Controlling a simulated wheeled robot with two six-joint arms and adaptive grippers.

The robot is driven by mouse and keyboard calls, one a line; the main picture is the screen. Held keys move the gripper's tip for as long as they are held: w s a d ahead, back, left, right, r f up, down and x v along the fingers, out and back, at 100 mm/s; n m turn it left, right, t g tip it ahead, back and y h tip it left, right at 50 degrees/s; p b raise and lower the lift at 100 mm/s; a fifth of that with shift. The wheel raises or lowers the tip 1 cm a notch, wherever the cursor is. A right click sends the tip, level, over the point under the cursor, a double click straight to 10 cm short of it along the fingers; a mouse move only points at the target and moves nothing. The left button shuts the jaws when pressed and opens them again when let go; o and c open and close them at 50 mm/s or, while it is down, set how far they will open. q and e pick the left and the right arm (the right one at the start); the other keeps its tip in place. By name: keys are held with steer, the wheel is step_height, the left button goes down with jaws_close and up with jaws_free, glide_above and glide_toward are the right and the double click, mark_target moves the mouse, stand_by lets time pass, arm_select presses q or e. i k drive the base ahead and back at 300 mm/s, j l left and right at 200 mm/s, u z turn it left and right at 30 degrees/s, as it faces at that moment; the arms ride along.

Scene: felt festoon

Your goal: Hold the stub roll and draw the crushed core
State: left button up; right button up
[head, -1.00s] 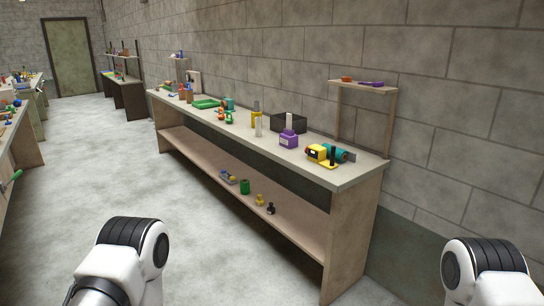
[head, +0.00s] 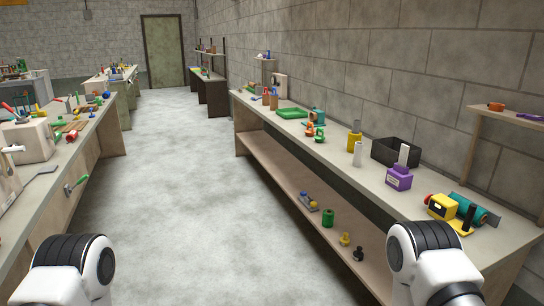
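I cannot make out a stub roll or a crushed core for certain. A teal roll-like item (head: 468,209) lies near the right end of the long bench (head: 345,178), beside a yellow block (head: 441,206) with a dark upright post. A white cylinder (head: 357,155) stands upright on the bench, and another white cylinder (head: 403,155) shows behind a purple container (head: 399,177). My two arms show at the bottom left and bottom right, well short of the bench-top items. Neither gripper is in the frame.
A black bin (head: 396,152), a yellow item (head: 354,138) and a green tray (head: 292,113) stand on the bench. Its lower shelf (head: 290,175) holds a green cylinder (head: 327,217) and small pieces. A cluttered bench (head: 95,125) stands left. The floor aisle (head: 185,170) between is clear.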

mark_target(355, 130)
steer(key=i+j+z, duration=0.25)
steer(key=i+z, duration=0.2)
steer(key=i, duration=0.15)
steer(key=i+j+z, duration=0.45)
steer(key=i, duration=0.15)
steer(key=i+j+z, duration=0.1)
steer(key=i, duration=0.2)
